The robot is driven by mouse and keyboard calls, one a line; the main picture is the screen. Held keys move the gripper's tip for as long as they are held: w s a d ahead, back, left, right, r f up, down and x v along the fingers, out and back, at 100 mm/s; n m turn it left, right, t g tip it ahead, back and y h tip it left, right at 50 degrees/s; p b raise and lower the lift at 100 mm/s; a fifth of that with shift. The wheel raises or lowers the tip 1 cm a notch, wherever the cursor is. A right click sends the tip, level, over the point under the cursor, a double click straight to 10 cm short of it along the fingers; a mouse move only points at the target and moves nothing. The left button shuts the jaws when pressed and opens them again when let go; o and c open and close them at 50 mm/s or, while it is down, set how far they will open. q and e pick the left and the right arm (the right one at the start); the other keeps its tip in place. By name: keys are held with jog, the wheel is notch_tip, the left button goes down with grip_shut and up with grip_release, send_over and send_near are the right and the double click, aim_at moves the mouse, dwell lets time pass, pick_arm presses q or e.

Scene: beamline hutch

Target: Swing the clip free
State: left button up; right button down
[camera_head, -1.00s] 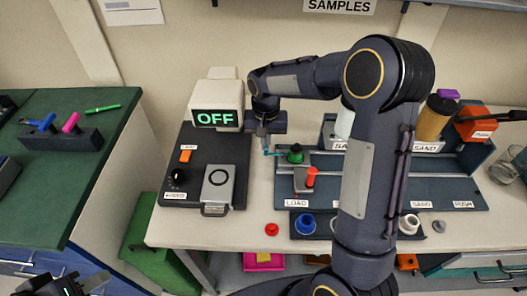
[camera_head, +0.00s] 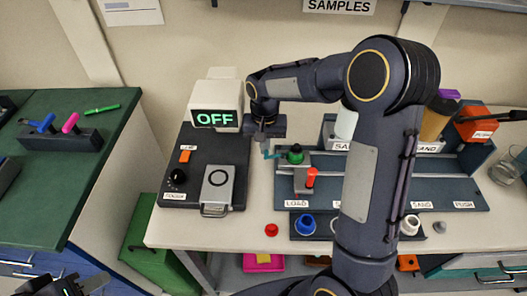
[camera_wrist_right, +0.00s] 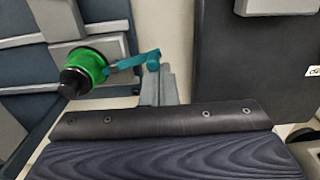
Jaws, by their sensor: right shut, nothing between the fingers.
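The teal clip (camera_head: 269,154) is a small bent arm beside a green knob with a dark cap (camera_head: 295,155) on the grey fixture. In the right wrist view the teal clip (camera_wrist_right: 133,63) reaches from the green knob (camera_wrist_right: 84,70) to the finger tips. My right gripper (camera_head: 263,143) points down at the clip's outer end. Its fingers (camera_wrist_right: 158,82) are shut with nothing between them and appear to touch or nearly touch the clip; the exact contact is unclear. My left gripper (camera_head: 84,284) is open and empty at the bottom left, far from the clip.
A dark panel holds the OFF display (camera_head: 215,119) and a grey block (camera_head: 217,186) left of the fixture. A red-topped lever (camera_head: 311,178) stands just in front of the green knob. A red cap (camera_head: 271,230) and blue ring (camera_head: 305,224) lie nearer the front edge.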

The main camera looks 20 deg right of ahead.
jog(key=shift+s+a, duration=0.1)
jog(key=shift+a, duration=0.05)
jog(key=shift+s+a, duration=0.3)
jog(key=shift+s, duration=0.2)
